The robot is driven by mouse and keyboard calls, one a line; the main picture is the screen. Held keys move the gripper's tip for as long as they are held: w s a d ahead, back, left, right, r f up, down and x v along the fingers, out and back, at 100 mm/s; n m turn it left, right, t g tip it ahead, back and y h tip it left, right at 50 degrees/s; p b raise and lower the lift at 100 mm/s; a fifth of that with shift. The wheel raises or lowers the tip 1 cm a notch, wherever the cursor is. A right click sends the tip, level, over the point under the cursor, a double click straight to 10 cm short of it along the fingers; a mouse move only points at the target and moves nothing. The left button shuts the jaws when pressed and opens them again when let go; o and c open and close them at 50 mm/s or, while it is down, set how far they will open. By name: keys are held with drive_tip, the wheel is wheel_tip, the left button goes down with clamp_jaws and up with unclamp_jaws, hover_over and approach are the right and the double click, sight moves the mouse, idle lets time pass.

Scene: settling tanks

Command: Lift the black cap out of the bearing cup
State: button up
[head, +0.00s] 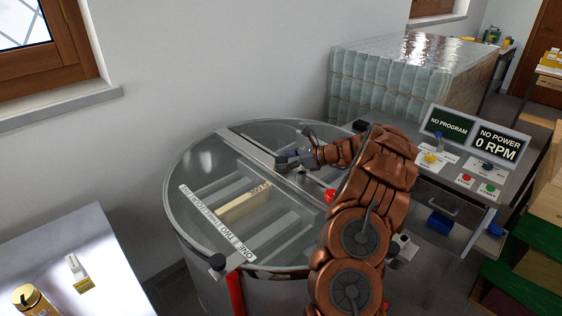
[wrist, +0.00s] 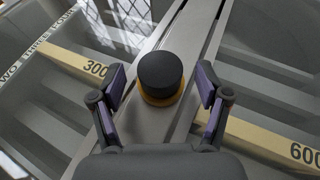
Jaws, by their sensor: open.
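The black cap (wrist: 160,73) shows in the wrist view, round and upright. It sits in or on a yellow-orange ring, the bearing cup (wrist: 162,98), on a grey metal beam across the tank. How deep it sits in the cup is hidden. My gripper (wrist: 162,84) is open, with one finger on the left of the cap and one on the right, both apart from it. In the head view my gripper (head: 283,163) is over the beam near the tank's middle; the cap cannot be made out there.
The round tank (head: 190,240) has a clear top with a beam (head: 245,145) across it. A control desk with NO PROGRAM (head: 447,125) and NO POWER (head: 497,142) signs stands at right. A grey table (head: 110,265) with a brush (head: 78,273) and a jar (head: 35,300) is at left.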

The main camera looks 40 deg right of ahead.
drive_tip(key=c, duration=1.2)
drive_tip(key=shift+c, duration=0.2)
